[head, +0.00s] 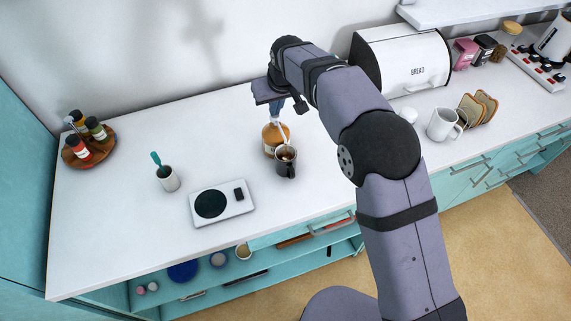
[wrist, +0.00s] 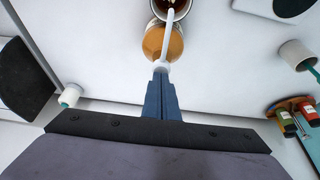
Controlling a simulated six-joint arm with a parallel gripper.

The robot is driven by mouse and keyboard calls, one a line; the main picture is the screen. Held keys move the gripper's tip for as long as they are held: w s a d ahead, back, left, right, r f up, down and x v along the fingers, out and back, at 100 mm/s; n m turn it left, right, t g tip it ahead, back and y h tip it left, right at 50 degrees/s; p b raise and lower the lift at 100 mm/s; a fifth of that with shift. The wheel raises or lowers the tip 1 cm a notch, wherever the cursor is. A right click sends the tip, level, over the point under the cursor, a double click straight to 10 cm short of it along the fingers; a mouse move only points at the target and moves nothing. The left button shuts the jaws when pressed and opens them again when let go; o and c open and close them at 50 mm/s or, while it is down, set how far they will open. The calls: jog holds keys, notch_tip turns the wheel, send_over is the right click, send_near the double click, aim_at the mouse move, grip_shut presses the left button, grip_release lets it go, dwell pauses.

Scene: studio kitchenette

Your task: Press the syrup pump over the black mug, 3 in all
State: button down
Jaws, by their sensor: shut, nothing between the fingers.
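The syrup bottle (head: 269,139) is amber with a white pump and stands upright on the counter. Its spout (wrist: 172,32) reaches over the black mug (head: 286,166), which stands directly in front of the bottle. The mug has something brown inside; its rim also shows at the top of the wrist view (wrist: 157,7). My gripper (head: 276,119) is shut and empty, pointing down on top of the pump head. In the wrist view its blue fingertips (wrist: 161,76) meet the pump top; I cannot tell how far the pump is pressed.
A white scale (head: 233,208) and a cup with a green-handled tool (head: 168,179) stand left of the mug. A spice carousel (head: 75,160) is at the far left. A bread box (head: 400,60), white mug (head: 442,124) and toast rack are right.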

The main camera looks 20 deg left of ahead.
jog(key=shift+f, duration=0.6)
jog(key=shift+s, duration=0.1)
jog(key=shift+r, duration=0.2)
jog(key=shift+r+p, duration=0.7)
jog(key=shift+r, duration=0.2)
jog(key=shift+f, duration=0.15)
jog(key=shift+f+b, duration=0.6)
jog(key=shift+f, duration=0.3)
jog(key=shift+r+p, duration=0.85)
jog(key=shift+r, duration=0.35)
